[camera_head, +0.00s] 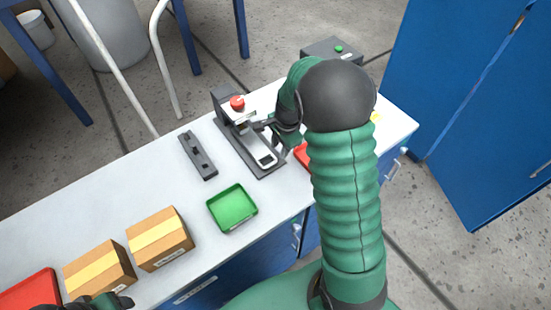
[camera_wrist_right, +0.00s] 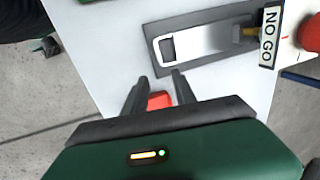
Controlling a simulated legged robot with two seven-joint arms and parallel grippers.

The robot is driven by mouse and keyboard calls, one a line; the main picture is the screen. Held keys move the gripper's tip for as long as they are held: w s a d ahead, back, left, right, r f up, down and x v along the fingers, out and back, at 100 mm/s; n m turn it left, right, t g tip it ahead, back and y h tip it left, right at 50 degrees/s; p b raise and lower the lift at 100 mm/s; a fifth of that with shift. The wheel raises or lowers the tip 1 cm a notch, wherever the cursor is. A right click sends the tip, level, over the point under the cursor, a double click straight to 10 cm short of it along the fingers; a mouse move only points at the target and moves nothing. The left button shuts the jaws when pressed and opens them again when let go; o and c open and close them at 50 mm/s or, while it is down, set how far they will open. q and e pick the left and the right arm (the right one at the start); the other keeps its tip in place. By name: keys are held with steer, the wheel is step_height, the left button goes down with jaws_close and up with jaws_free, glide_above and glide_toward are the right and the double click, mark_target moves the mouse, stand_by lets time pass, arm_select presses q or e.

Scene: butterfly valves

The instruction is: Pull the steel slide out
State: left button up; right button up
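The steel slide (camera_head: 265,158) lies in a dark fixture (camera_head: 272,171) on the bench, a flat bright plate with a dark rectangular slot near its front end. In the right wrist view the slide (camera_wrist_right: 200,42) lies beyond my fingers, its slot (camera_wrist_right: 167,49) toward the left. My right gripper (camera_wrist_right: 160,86) is open there, with two dark fingers apart and nothing between them. In the head view my right gripper (camera_head: 261,124) is beside the fixture, partly hidden by my arm. My left gripper (camera_head: 112,300) is cut off at the bottom left; its fingers are unclear.
A green tray (camera_head: 232,208), dark bar (camera_head: 198,155), two boxes (camera_head: 160,238) and red trays (camera_head: 30,293) share the bench. A control box (camera_head: 333,50) stands behind.

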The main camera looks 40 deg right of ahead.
mark_target(268, 165)
steer(key=a+f, duration=0.1)
steer(key=w+a+f, duration=0.1)
steer(key=a+f, duration=0.1)
steer(key=f, duration=0.1)
steer(key=shift+w, duration=0.3)
steer(key=shift+w+a+f, duration=0.25)
steer(key=shift+a+f, duration=0.75)
steer(key=shift+f, duration=0.25)
steer(key=d, duration=0.1)
steer(key=d+f, duration=0.1)
steer(key=d, duration=0.1)
steer(key=shift+d+f, duration=0.25)
steer(key=shift+f, duration=0.1)
steer(key=shift+c, duration=1.7)
steer(key=shift+w+a, duration=0.1)
steer(key=shift+a, duration=0.1)
steer(key=shift+c, duration=1.2)
steer(key=shift+a+r, duration=0.2)
steer(key=shift+a, duration=0.2)
jaws_close()
steer(key=shift+a+r, duration=0.2)
steer(key=shift+a, duration=0.25)
arm_select(q)
steer(key=a, duration=0.3)
steer(key=shift+w+a+f, duration=0.2)
arm_select(e)
steer(key=shift+d, duration=0.15)
